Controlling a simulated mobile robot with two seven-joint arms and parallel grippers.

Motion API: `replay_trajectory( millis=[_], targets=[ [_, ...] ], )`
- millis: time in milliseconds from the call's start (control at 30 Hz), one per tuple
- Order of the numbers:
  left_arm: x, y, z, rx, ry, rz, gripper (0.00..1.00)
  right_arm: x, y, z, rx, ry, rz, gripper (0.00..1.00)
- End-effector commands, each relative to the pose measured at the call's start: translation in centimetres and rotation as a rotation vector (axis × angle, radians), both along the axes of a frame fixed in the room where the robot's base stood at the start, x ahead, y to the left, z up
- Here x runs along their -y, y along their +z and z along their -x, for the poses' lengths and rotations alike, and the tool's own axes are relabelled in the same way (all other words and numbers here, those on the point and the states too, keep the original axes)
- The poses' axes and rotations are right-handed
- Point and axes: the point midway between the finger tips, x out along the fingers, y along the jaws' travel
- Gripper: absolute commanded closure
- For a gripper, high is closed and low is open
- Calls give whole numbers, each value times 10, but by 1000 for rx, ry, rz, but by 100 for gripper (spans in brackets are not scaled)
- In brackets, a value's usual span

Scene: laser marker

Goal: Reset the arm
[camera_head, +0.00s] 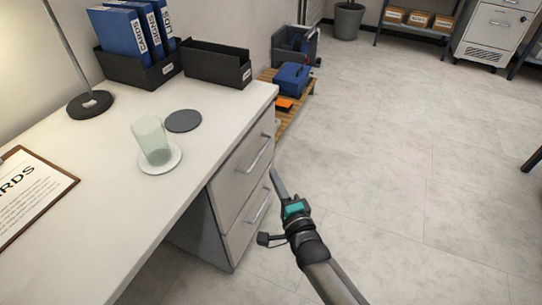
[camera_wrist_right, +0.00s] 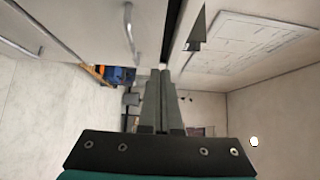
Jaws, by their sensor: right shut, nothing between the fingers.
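My right gripper (camera_head: 277,182) is in front of the desk's drawers, to the right of the desk in the head view. In the right wrist view its two fingers (camera_wrist_right: 163,76) are together with nothing between them. The upper drawer (camera_head: 243,170) and the lower drawer (camera_head: 250,219) each have a metal bar handle. The gripper tip appears close to the drawer fronts; whether it touches cannot be told. My left gripper is in neither view.
The desk (camera_head: 105,190) carries a glass (camera_head: 152,140) on a white saucer (camera_head: 172,166), a dark round coaster (camera_head: 183,121), a clipboard (camera_head: 68,182), a lamp (camera_head: 90,103) and a black bin (camera_head: 215,66). A pallet (camera_head: 283,121) with blue boxes stands behind. Open floor (camera_head: 400,170) lies right.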

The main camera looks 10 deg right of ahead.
Motion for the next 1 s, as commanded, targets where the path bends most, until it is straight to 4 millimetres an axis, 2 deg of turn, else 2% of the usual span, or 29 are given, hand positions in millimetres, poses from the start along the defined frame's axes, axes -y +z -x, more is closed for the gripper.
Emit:
replay_trajectory(
  millis=[167, 267, 367, 467, 500, 567, 600, 667, 700, 767, 833, 900, 1000],
  targets=[
    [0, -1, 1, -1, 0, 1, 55, 0, 0, 1, -1, 0, 1, 100],
    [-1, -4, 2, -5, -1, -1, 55, 2, -9, 4, -22, 1, 39, 100],
    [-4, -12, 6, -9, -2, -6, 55, 9, -37, 17, -88, 10, 166, 100],
    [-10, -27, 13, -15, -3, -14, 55, 23, -83, 42, -198, 44, 380, 100],
    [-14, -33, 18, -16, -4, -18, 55, 31, -105, 57, -251, 69, 479, 100],
    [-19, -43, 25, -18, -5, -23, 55, 43, -135, 82, -327, 118, 629, 100],
    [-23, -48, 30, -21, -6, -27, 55, 51, -155, 101, -379, 158, 724, 100],
    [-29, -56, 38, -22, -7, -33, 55, 65, -181, 132, -452, 228, 863, 100],
    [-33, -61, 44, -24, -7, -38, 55, 74, -198, 155, -501, 283, 954, 100],
    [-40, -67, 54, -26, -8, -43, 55, 88, -219, 190, -569, 375, 1080, 100],
    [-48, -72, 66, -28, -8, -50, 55, 106, -240, 234, -644, 498, 1216, 100],
    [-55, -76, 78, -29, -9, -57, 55, 122, -255, 277, -705, 626, 1331, 100],
    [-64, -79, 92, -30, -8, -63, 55, 141, -268, 329, -769, 794, 1446, 100]
  ],
)
